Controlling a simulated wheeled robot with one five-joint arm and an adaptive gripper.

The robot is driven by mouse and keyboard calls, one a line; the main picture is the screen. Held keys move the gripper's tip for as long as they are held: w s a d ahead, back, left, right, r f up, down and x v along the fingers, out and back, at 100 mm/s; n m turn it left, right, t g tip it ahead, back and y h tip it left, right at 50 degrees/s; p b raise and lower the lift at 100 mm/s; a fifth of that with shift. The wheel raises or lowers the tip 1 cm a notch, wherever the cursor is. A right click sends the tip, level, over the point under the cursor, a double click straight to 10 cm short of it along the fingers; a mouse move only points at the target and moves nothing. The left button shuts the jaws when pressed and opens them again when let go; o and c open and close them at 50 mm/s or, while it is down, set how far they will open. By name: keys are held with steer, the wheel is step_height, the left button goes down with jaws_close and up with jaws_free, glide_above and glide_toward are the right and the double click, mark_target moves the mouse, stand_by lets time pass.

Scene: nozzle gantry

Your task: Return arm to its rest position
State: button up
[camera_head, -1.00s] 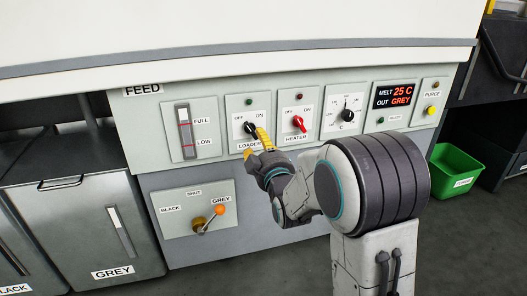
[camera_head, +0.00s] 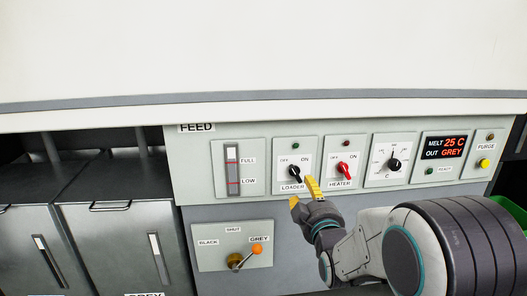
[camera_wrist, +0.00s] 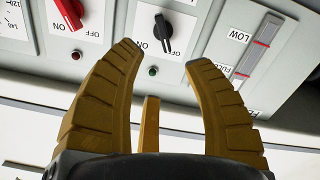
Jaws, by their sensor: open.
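My gripper (camera_head: 303,194) has yellow fingers and is in front of the feed panel (camera_head: 205,150), just below the black loader knob (camera_head: 296,174). In the wrist view my gripper (camera_wrist: 160,65) is open, with nothing between its fingers. The loader knob (camera_wrist: 163,30) shows beyond the fingertips there, apart from them. The red heater knob (camera_head: 344,170) is to the right of the fingers and also shows in the wrist view (camera_wrist: 70,12). My arm reaches in from the lower right.
The display (camera_head: 444,147) reads MELT 25 C, OUT GREY. A black temperature dial (camera_head: 394,164) and a yellow purge button (camera_head: 484,163) are on the right. Grey bins (camera_head: 120,240) stand at left. A green box (camera_head: 512,210) is partly hidden.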

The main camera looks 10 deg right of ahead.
steer(key=s+r+m+g+p, duration=0.5)
steer(key=s+r+g+p, duration=0.9)
steer(key=s+r+p, duration=1.7)
steer(key=shift+s+a+r+m+p, duration=0.3)
steer(key=shift+s+p, duration=0.6)
steer(key=shift+p, duration=3.3)
steer(key=shift+d, duration=0.1)
